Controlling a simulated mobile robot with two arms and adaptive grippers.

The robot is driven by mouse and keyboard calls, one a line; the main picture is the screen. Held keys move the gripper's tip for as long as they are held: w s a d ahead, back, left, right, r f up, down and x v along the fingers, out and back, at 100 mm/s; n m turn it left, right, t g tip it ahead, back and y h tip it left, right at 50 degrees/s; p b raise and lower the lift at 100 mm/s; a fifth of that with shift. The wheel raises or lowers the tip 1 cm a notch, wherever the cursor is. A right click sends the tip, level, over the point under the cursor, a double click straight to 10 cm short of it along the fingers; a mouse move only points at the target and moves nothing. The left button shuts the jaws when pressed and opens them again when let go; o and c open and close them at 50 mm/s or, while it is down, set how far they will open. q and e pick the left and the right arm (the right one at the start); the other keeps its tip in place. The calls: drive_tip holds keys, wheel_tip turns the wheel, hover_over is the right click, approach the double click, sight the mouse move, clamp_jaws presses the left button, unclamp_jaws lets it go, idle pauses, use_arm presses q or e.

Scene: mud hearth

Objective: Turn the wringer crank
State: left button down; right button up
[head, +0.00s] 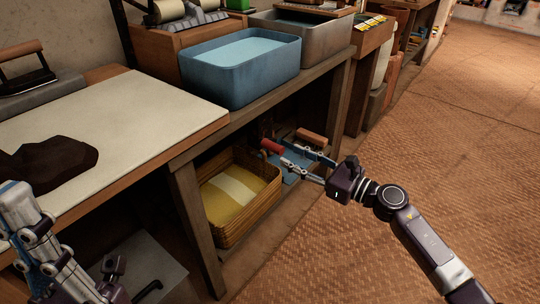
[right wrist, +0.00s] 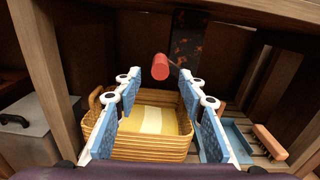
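A red cylindrical handle (head: 271,146) shows under the bench in the head view. In the right wrist view the red handle (right wrist: 160,67) is on a thin dark rod, in line with the gap between my fingers and beyond their tips. I take it for the crank handle, though its link to a wringer is not visible. My right gripper (head: 290,153) is open and empty, reaching in under the bench. Cream rollers (head: 170,10) show at the top edge of the head view. My left gripper (head: 22,210) is at the lower left, partly cut off; its opening is unclear.
A wicker basket (head: 240,216) with yellow and white cloth stands on the lower shelf. A blue tray (right wrist: 232,135) and a wooden-handled item (right wrist: 270,142) lie right of it. A blue basin (head: 240,75) stands above. Bench legs (head: 198,230) frame the opening. The right floor is clear.

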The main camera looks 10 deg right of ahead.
sight(275, 147)
drive_tip(key=x, duration=0.7)
drive_tip(key=shift+w+a+b, duration=0.1)
drive_tip(key=shift+w+b, duration=0.1)
drive_tip(key=shift+b, duration=0.1)
clamp_jaws()
